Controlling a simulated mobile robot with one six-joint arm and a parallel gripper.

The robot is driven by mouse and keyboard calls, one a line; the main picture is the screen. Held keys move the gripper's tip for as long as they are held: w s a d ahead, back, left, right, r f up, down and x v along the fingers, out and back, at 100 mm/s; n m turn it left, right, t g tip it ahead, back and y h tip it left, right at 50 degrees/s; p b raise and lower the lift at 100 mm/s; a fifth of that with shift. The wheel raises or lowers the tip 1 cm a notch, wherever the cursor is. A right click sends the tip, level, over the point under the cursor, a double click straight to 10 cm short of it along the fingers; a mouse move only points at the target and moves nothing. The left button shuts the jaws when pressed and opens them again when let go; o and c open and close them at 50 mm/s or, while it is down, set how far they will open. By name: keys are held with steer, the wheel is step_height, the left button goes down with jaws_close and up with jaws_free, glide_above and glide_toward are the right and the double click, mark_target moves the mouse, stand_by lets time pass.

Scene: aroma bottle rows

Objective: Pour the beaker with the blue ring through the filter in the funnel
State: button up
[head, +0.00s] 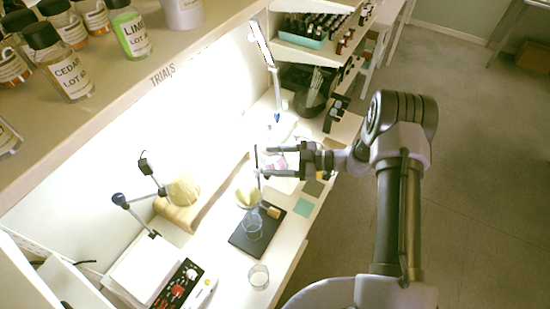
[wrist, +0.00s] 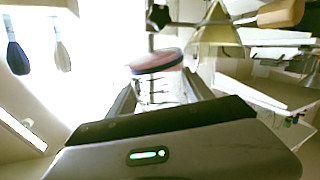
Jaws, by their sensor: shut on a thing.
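My gripper (head: 266,162) is over the bench and shut on a clear beaker with pinkish contents (wrist: 155,63), held between the fingers in the wrist view. A clear beaker (head: 253,227) stands on the black base below the funnel.
Another clear glass (head: 259,276) stands near the bench front edge. A white device with a control panel (head: 183,285) is at the lower left. A teal pad (head: 303,207) lies by the front edge. Labelled bottles (head: 70,77) line the shelf above.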

mark_target(260, 155)
steer(key=shift+s+a+r+p, duration=0.1)
steer(key=shift+r+p, duration=0.2)
steer(key=shift+p, duration=0.05)
steer(key=shift+s+a+r+n+t+h+p, duration=0.1)
steer(key=shift+s+a+r+n+h+p, duration=0.25)
steer(key=shift+r+p, duration=0.6)
steer(key=shift+s+a+r+n+t+h+p, duration=0.15)
steer(key=shift+r+n+h+p, duration=0.35)
steer(key=shift+r+p, duration=0.5)
steer(key=shift+s+a+r+n+t+h+p, duration=0.1)
steer(key=shift+s+a+r+n+h+p, duration=0.25)
steer(key=shift+r+p, duration=0.6)
steer(key=shift+r+n+t+h+b, duration=0.35)
steer(key=shift+r+n+h+b, duration=0.15)
steer(key=shift+h, duration=0.1)
steer(key=shift+f, duration=0.1)
steer(key=shift+f+n+t+h+b, duration=0.5)
steer(key=shift+n+h+b, duration=0.45)
steer(key=shift+b, duration=1.9)
steer(key=shift+f+n+t+h+b, duration=0.25)
steer(key=shift+t+h+b, duration=0.1)
steer(key=shift+b, duration=0.25)
